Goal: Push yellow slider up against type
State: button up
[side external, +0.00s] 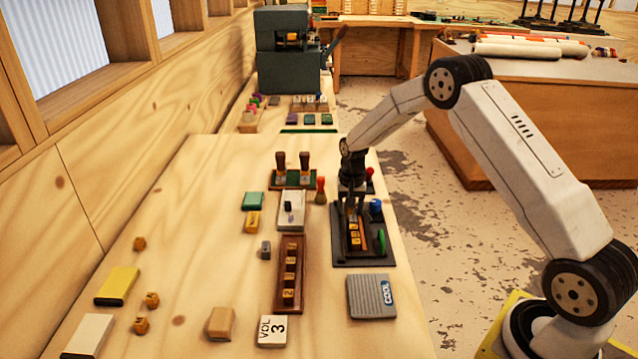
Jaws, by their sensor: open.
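A black fixture (345,259) lies on the right side of the bench. In its channel is a short row of orange-yellow type blocks (355,236). My gripper (352,211) is open and points down over the far end of this row. I cannot tell whether its fingers touch anything. The yellow slider cannot be told apart from the yellow type; the fingers partly cover that end of the channel. A blue knob (376,207) and a green knob (381,242) sit along the fixture's right side.
A wooden tray (289,303) of lettered blocks lies left of the fixture, and a grey "COOL" plate (370,296) in front. A white-topped block (291,208), a red-topped peg (321,190) and a handled green stand (292,180) are nearby.

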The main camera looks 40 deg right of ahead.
jog(key=shift+r, duration=0.1)
jog(key=shift+r, duration=3.85)
jog(key=shift+d, duration=0.1)
jog(key=c, duration=0.7)
jog(key=shift+w+d+r+h, duration=0.15)
jog(key=shift+h, duration=0.15)
grip_shut()
jog(key=shift+w+d+r+t+h, duration=0.4)
jog(key=shift+w+r+t+h, duration=0.1)
jog(key=shift+r+t, duration=0.15)
jog(key=shift+w+d+r+t+h, duration=0.4)
jog(key=shift+w+r+t+h, duration=0.1)
jog(key=shift+t, duration=0.15)
